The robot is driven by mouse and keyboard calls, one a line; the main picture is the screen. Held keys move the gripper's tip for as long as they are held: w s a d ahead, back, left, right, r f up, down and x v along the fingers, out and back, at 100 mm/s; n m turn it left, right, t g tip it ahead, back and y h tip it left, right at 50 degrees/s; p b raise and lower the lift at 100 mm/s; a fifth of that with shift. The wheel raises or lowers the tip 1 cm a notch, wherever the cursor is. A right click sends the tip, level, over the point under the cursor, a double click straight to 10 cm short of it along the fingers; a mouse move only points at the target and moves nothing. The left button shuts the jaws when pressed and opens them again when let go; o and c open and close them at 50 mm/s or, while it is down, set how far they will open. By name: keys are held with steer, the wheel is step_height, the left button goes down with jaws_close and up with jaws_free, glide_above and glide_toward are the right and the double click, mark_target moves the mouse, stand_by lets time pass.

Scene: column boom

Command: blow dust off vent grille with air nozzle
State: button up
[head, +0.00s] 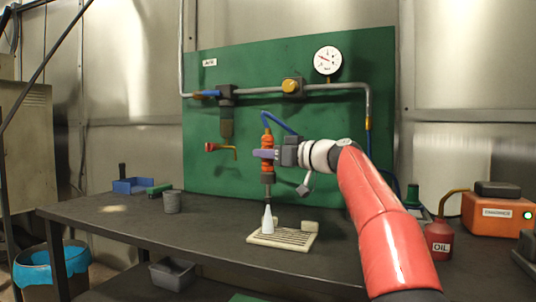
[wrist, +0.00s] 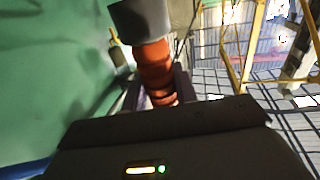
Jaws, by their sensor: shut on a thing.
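The air nozzle (head: 267,141) hangs upright, with an orange ribbed grip, a dark collar and a thin tube pointing down. My gripper (head: 264,154) is shut around its orange grip, which also shows in the wrist view (wrist: 155,70) between the fingers. A blue hose (head: 281,122) runs from the nozzle's top. A whitish cone (head: 267,221) widens downward below the tube; I cannot tell if it is blown air or a solid part. The cream vent grille (head: 288,237) lies flat on the bench, its left part at the cone's lower end. Dust on it is too small to tell.
The dark bench (head: 120,215) holds a grey cup (head: 172,202) and blue bin (head: 132,186) at left, a red oil can (head: 438,240) and orange case (head: 498,215) at right. The green board (head: 340,120) with pipes and gauge (head: 328,60) stands close behind.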

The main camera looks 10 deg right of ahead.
step_height(320, 180, up, 3)
steer(key=shift+f+p, duration=0.2)
steer(key=shift+p, duration=0.6)
steer(key=shift+r, duration=1.7)
